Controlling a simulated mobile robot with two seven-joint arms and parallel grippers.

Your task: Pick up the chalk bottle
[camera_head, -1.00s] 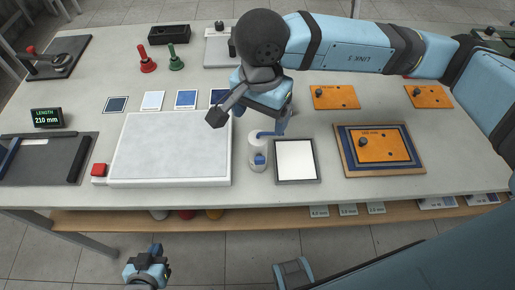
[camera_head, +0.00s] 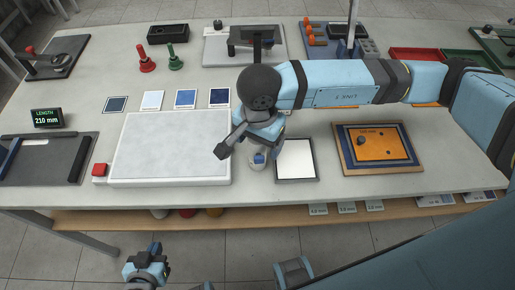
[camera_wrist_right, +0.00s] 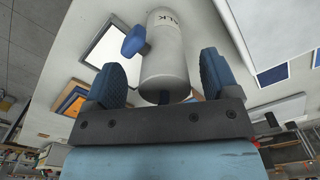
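The chalk bottle (camera_head: 258,162) is a small white cylinder with a blue part on its side. It stands on the table between the white board and a framed white square. My right gripper (camera_wrist_right: 160,62) is over it, its wrist hiding the bottle's upper part in the head view. In the right wrist view the bottle (camera_wrist_right: 166,55), with part of its label showing, is between the two blue fingers. Gaps show on both sides, so the gripper is open. My left gripper (camera_head: 148,265) hangs in front of the table at the bottom left, its opening unclear.
The large white board (camera_head: 170,148) with a red button (camera_head: 99,170) lies left of the bottle. The framed white square (camera_head: 295,160) is close on the right, then a wooden tray with an orange plate (camera_head: 377,144). Red (camera_head: 146,60) and green (camera_head: 176,57) handled stamps stand behind.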

